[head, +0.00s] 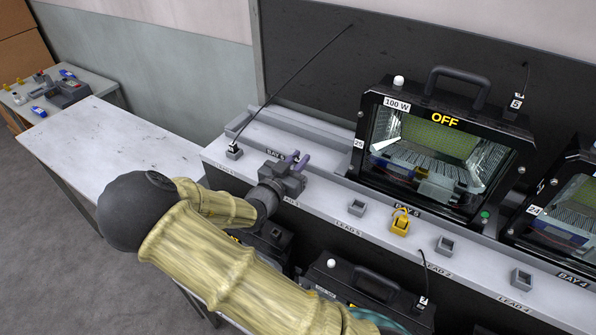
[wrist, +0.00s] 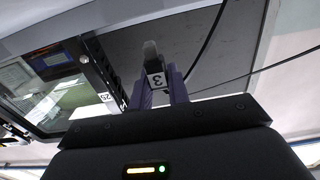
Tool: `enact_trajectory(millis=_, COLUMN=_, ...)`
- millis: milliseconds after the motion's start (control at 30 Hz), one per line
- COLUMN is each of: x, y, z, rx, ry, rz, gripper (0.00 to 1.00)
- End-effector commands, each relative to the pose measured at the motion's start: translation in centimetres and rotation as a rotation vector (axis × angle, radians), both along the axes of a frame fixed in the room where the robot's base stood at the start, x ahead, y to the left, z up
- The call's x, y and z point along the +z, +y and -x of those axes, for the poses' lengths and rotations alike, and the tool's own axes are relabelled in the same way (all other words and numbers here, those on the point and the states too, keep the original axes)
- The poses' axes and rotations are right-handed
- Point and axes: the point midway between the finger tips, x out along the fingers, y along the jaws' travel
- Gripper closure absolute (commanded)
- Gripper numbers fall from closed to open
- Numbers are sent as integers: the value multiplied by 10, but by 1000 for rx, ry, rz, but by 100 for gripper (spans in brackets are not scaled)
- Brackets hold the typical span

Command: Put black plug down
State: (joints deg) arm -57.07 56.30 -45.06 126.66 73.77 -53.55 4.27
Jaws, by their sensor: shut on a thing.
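My gripper (head: 297,159) is above the left part of the light grey ledge (head: 330,195), with its purple fingers to the right of the wrist. The plug sticks out beyond the fingertips. A black cable (wrist: 207,46) runs close beside it; I cannot tell where it joins. In the head view the plug is not clearly visible at the fingers. Whether it touches anything below is hidden.
Grey sockets (head: 357,208) and a yellow one (head: 400,226) line the ledge. A labelled plug (head: 234,150) with a cable stands at its left end. A white table (head: 110,145) at left is mostly clear.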

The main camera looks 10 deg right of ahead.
Motion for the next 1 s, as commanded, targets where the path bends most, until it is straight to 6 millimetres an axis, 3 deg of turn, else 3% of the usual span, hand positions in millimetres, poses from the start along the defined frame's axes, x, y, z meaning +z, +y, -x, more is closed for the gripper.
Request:
enact_trajectory(millis=233, x=-3, y=0, z=0, rx=0, ry=1, rz=1, gripper=100)
enact_trajectory(millis=567, x=-39, y=-1, z=0, rx=-1, ry=1, rz=2, gripper=100)
enact_trajectory(millis=1000, x=-46, y=0, z=0, rx=-1, ry=0, rz=0, gripper=100)
